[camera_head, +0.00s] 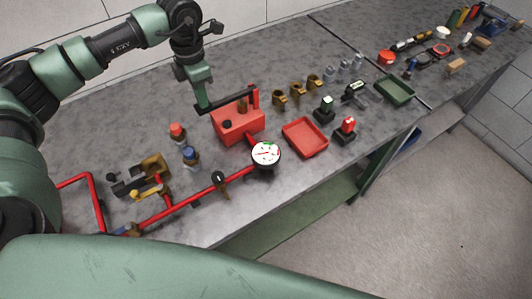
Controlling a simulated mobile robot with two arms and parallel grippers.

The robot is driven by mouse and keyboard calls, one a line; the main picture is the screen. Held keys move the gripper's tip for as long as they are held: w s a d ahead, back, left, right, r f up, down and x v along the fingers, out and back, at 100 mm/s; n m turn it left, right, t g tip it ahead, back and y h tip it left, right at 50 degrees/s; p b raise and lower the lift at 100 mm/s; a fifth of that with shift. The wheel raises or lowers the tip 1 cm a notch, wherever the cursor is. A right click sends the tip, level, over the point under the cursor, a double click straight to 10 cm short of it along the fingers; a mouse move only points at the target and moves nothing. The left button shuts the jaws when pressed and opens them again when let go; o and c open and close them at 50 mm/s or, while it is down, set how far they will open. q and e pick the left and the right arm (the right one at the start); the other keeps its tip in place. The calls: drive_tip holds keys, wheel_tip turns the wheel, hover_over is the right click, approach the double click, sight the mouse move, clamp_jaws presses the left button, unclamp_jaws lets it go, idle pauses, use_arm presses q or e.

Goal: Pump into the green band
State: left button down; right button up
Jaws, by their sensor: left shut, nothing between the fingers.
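The red pump box (240,126) sits on the grey bench left of centre. A dark lever (230,100) runs above it, joined to a red upright at its right end. The round white gauge (265,153) stands in front of the pump on the red pipe. Its face shows green and red marks, too small to read a needle position. My left gripper (202,106) is shut and empty, pointing down at the lever's left end; whether it touches the lever I cannot tell. My right gripper is not in view.
Red pipe (190,201) with a dark valve handle (218,178) runs along the front left. A red tray (305,138), brass fittings (297,91), a red button (348,125) and a green tray (395,89) lie to the right. The bench behind the pump is mostly clear.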

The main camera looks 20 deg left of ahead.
use_arm(q)
drive_tip(key=shift+f, duration=0.15)
drive_tip(key=shift+f+b, duration=2.25)
drive_tip(key=shift+f, duration=0.5)
drive_tip(key=shift+r+p, duration=1.8)
drive_tip(key=shift+r, duration=1.1)
drive_tip(key=shift+f, duration=0.15)
drive_tip(key=shift+f+b, duration=2.25)
drive_tip(key=shift+f, duration=0.55)
drive_tip(key=shift+r+p, duration=1.9)
drive_tip(key=shift+r, duration=1.1)
drive_tip(key=shift+f, duration=0.1)
